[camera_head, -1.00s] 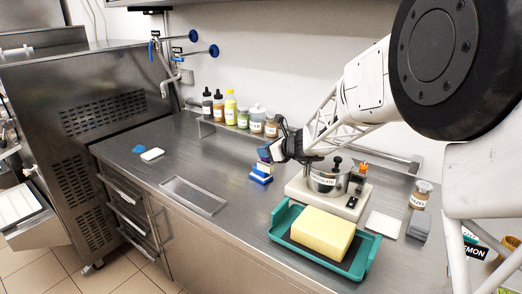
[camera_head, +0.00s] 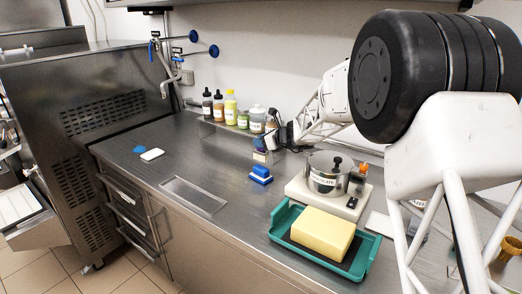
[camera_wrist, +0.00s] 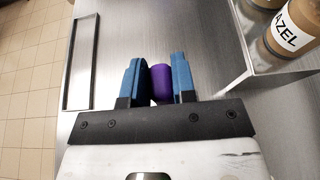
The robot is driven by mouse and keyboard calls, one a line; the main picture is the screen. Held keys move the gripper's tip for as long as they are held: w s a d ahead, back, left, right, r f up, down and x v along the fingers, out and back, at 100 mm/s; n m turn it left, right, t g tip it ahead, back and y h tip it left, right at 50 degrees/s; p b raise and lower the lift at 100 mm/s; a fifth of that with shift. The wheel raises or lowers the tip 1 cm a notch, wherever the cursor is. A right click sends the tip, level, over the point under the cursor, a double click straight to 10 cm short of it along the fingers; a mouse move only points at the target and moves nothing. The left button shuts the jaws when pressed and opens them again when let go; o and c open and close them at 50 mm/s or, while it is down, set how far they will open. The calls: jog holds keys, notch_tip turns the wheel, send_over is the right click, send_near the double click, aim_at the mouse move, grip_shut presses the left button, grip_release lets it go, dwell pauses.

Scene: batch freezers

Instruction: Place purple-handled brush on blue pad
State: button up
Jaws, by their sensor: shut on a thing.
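My gripper (camera_head: 284,138) is above the counter near the back wall. In the wrist view, my gripper (camera_wrist: 158,78) is shut with its blue fingertips on either side of the purple handle (camera_wrist: 161,84). In the head view, the purple-handled brush (camera_head: 261,157) shows as a pale lower part under the fingers, and its handle is mostly hidden. It looks held off the counter. A flat blue piece (camera_head: 139,149), which looks like the blue pad, lies at the counter's left, beside a white block.
A row of bottles (camera_head: 230,108) and jars stands on a ledge at the back. A pot (camera_head: 325,178) on a pale scale and a teal tray (camera_head: 283,222) with a yellow block stand to the right. A shallow recess (camera_head: 193,195) lies left; the counter between is clear.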

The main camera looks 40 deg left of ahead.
aim_at(261, 149)
jog(key=shift+f, duration=1.75)
jog(key=shift+f, duration=0.1)
jog(key=o, duration=0.9)
jog(key=shift+v, duration=6.05)
